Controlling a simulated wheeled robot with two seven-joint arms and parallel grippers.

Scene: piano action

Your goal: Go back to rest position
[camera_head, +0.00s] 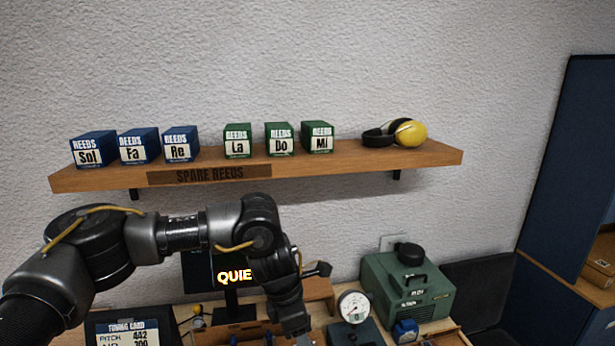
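My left arm comes in from the lower left, bends at the wrist, and reaches down over the bench. My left gripper (294,322) points downward near the bottom edge of the view, in front of the bench. Its fingertips are not clear, so I cannot tell whether it is open or shut, or whether it holds anything. My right gripper is not in view.
A wooden shelf (420,159) holds blue and green reed boxes and yellow earmuffs (411,132). Below are a lit sign (233,276) partly behind my arm, a tuning card (127,332), a round gauge (354,307) and a green machine (408,284). A blue partition (565,160) stands right.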

